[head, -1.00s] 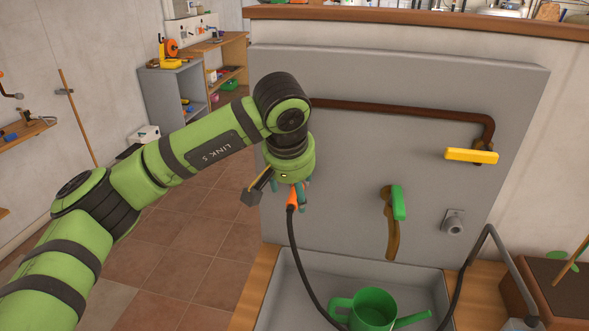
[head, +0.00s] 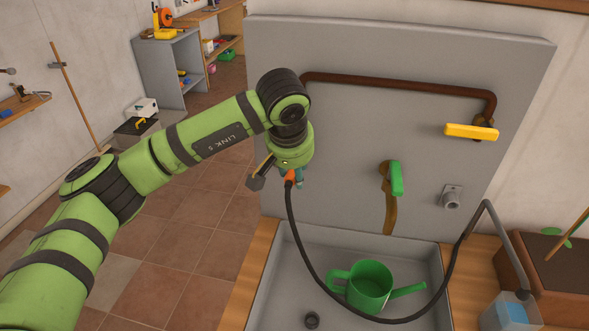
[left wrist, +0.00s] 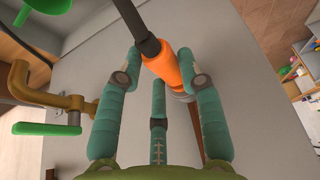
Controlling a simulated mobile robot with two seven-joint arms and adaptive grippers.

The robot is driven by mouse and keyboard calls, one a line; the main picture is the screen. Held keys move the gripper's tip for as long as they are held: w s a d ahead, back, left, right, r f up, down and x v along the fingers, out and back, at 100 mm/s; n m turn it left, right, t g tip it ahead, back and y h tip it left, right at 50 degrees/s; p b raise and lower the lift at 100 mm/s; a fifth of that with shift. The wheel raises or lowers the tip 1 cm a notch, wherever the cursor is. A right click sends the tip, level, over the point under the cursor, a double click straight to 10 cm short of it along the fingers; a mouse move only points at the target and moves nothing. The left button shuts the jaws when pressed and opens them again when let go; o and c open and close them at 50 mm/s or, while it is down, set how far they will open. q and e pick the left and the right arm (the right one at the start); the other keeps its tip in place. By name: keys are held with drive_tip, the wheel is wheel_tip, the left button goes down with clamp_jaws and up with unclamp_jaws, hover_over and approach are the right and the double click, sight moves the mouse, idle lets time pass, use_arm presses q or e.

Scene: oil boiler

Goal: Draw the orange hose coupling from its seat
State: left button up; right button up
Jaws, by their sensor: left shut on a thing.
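The orange hose coupling (left wrist: 161,70) is between the teal fingers of my left gripper (left wrist: 165,65) in the left wrist view. A black hose (left wrist: 140,30) comes out of its end. A grey metal ring (left wrist: 186,96) shows by the coupling's inner end; whether the two are still joined I cannot tell. In the head view my left gripper (head: 291,177) is in front of the grey panel (head: 355,130), shut on the coupling (head: 290,175), which is mostly hidden. The seat is hidden behind the gripper there. My right gripper is not in view.
The black hose (head: 299,262) loops down across the sink (head: 270,290), past a green watering can (head: 369,286). The panel carries a brown pipe (head: 400,83), a yellow lever (head: 471,131), a green-handled tap (head: 396,179) and a grey metal stub (head: 451,198).

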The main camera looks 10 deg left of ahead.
use_arm(q)
drive_tip(key=shift+s, duration=0.1)
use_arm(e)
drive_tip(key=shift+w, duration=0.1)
use_arm(q)
drive_tip(key=shift+s, duration=0.6)
drive_tip(key=shift+s+b, duration=0.9)
drive_tip(key=shift+s, duration=1)
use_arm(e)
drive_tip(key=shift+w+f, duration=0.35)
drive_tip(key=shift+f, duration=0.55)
